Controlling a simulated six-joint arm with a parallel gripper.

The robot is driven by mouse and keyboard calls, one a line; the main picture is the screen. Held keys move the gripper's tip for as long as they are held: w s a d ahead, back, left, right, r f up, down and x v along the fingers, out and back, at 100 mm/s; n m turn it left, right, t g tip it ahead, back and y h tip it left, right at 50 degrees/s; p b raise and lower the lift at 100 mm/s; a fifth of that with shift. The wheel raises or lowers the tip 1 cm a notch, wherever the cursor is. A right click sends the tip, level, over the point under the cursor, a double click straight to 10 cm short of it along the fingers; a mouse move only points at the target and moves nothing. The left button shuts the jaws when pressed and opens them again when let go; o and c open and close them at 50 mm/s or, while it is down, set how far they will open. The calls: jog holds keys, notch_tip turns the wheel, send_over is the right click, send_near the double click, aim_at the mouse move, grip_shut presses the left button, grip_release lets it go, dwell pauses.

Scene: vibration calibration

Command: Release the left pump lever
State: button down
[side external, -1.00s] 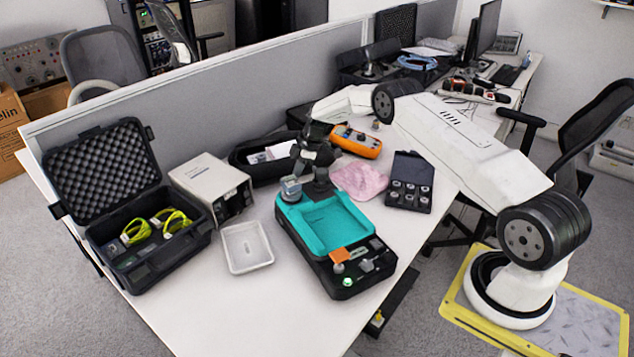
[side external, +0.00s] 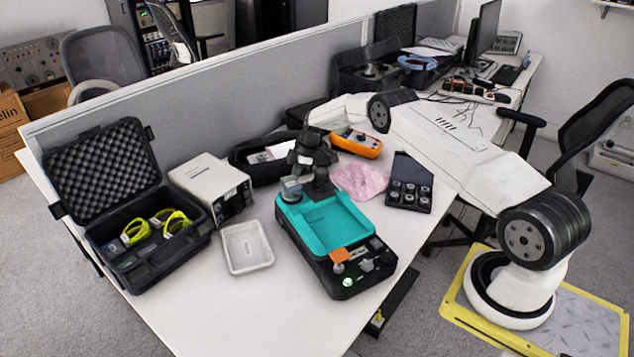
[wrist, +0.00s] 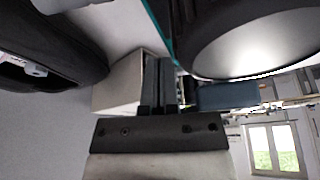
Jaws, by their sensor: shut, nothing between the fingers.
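The calibration unit (side external: 325,226) is a black case with a teal tray top, standing on the table. Its front panel has an orange piece (side external: 339,255), small metal parts (side external: 367,265) and a glowing green button (side external: 347,282). My gripper (side external: 293,188) is at the far left corner of the unit, beside a grey-blue round part (side external: 291,187). In the wrist view my gripper (wrist: 160,70) has its fingers together, with nothing seen between them. A large metal disc (wrist: 255,45) and a blue-grey block (wrist: 228,95) are close by. I cannot tell which part is the left pump lever.
A grey box (side external: 209,182), an orange meter (side external: 356,142), a pink cloth (side external: 359,182) and a black weight holder (side external: 411,170) stand around the unit. The front left table is clear.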

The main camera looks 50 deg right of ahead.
jog(key=shift+w+a, duration=0.3)
jog(key=shift+w, duration=0.1)
dwell(0.4)
jog(key=shift+w+a, duration=0.75)
jog(key=shift+w+a+n+g+y, duration=0.15)
jog(key=shift+a+n+g, duration=0.1)
jog(key=shift+n, duration=0.45)
jog(key=shift+a+n+g+y, duration=0.15)
jog(key=shift+a+n, duration=0.1)
jog(key=shift+n, duration=0.45)
jog(key=shift+w+a, duration=0.2)
jog(key=shift+a, duration=0.55)
jog(key=shift+r, duration=0.1)
jog(key=shift+v, duration=3.8)
